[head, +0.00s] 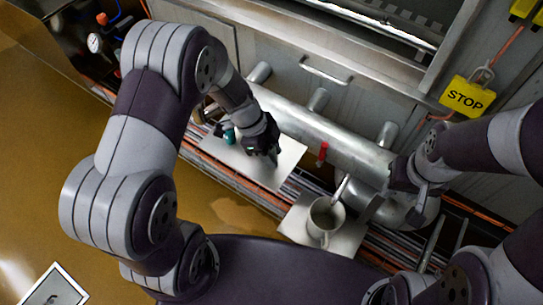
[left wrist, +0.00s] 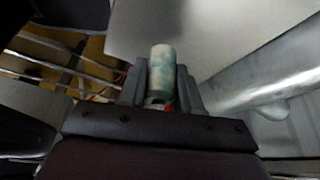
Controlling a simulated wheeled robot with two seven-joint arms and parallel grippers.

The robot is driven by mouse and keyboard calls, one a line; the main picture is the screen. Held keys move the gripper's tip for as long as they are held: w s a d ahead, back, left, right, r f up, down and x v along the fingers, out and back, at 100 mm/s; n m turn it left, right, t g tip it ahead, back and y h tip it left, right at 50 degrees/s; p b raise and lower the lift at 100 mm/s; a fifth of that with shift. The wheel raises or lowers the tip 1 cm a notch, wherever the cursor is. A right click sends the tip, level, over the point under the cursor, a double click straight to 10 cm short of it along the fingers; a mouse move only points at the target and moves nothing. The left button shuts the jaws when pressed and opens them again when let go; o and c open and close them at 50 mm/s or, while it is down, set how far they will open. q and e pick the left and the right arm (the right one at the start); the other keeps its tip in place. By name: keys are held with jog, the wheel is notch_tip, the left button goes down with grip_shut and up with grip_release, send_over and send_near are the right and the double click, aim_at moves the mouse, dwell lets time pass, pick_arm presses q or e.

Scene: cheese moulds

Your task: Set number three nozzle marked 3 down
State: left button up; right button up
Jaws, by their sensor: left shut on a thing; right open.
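My left gripper (head: 270,152) is over the right half of a flat metal plate (head: 287,160). In the left wrist view its two fingers (left wrist: 161,88) are shut on a pale, green-stained cylinder (left wrist: 162,62), which I take to be the nozzle. No figure 3 can be read on it. In the head view the nozzle is mostly hidden by the gripper, and I cannot tell whether it touches the plate. A small dark-green object (head: 229,136) is at the plate's left side. My right gripper (head: 416,200) is open, beside the large metal pipe at the right.
A grey mug (head: 326,216) with a stick-like thing in it stands on a second plate (head: 345,243). A thick metal pipe (head: 340,146) with a red valve handle (head: 322,153) runs behind the plates. Cables and thin pipes lie under them. A yellow STOP tag (head: 464,96) hangs at the right.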

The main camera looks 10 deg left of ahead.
pick_arm(q)
jog(key=shift+f, duration=0.9)
pick_arm(e)
jog(key=shift+f, duration=0.25)
